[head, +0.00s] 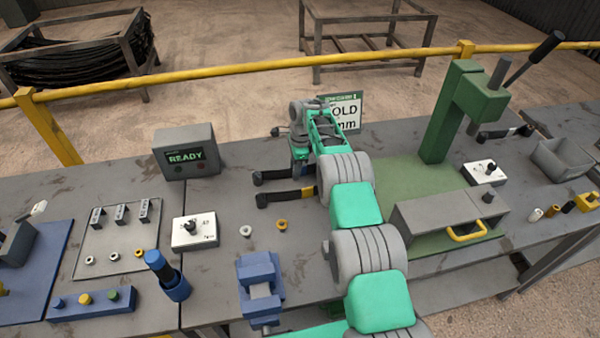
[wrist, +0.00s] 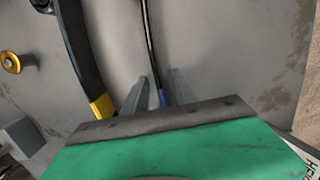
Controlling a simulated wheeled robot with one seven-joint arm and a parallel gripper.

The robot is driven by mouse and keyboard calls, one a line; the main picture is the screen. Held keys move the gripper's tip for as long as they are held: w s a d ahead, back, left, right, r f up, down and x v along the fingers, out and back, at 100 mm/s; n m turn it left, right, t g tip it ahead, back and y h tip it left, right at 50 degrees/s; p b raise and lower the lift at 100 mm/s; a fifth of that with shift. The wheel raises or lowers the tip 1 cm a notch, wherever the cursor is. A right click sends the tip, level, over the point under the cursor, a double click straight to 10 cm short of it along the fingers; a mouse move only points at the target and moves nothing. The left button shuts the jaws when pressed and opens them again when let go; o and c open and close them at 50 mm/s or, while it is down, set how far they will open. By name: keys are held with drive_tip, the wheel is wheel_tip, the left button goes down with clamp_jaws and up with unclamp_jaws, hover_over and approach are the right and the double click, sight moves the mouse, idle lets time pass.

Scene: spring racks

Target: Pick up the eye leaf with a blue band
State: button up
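The eye leaf with a blue band (wrist: 163,97) is a thin dark strip in the wrist view, running up from between my fingers. My gripper (wrist: 157,82) is open, with one grey finger on each side of this leaf and a small gap visible.
A sign (head: 348,112) stands behind my gripper. A white switch box (head: 194,231), a grey READY display (head: 185,152) and a blue vise (head: 261,288) are to the left. A green press (head: 455,115) stands right. Small bushings (head: 281,224) lie in front of the leaves.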

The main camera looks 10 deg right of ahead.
drive_tip(key=shift+r, duration=0.1)
clamp_jaws()
idle(1.2)
drive_tip(key=shift+w+r, duration=0.1)
drive_tip(key=shift+r, duration=0.05)
